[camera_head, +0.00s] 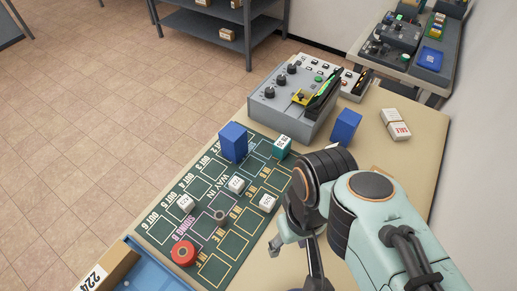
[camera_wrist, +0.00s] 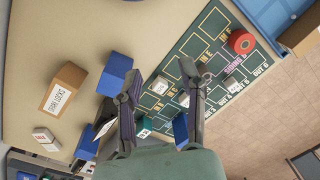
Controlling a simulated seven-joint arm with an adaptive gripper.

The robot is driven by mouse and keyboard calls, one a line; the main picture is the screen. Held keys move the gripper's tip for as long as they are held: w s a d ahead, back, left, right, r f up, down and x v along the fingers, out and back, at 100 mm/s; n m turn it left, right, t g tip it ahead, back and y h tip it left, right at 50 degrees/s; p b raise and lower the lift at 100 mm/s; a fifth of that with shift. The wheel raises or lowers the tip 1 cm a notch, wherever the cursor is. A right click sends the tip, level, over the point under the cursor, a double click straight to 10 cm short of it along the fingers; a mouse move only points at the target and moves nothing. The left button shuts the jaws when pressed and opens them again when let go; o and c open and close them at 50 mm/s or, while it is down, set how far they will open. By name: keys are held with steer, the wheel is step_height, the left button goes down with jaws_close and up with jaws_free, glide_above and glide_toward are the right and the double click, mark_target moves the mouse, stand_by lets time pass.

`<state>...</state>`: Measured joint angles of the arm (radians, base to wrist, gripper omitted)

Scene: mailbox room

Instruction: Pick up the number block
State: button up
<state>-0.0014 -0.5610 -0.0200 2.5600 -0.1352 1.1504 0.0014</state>
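Several small white blocks with dark markings lie on the green printed mat (camera_head: 222,245). In the head view one (camera_head: 185,202) is at the left, one (camera_head: 236,184) in the middle and one (camera_head: 267,202) at the right. The markings are too small to tell which is the number block. A teal block with a pale top (camera_head: 282,145) sits at the mat's far end. My gripper (camera_head: 296,250) is at the mat's right side. In the wrist view its fingers (camera_wrist: 161,74) are spread with nothing held, and a white block (camera_wrist: 160,86) shows between them, below.
A red ring-shaped piece (camera_head: 183,253) and a small grey cylinder (camera_head: 220,216) are on the mat. Blue blocks (camera_head: 233,142) (camera_head: 346,125) stand near a grey dial console (camera_head: 285,105). A brown labelled box (camera_wrist: 63,88) is on the table. A blue tray (camera_head: 150,272) borders the near end.

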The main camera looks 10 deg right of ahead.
steer(key=o, duration=0.5)
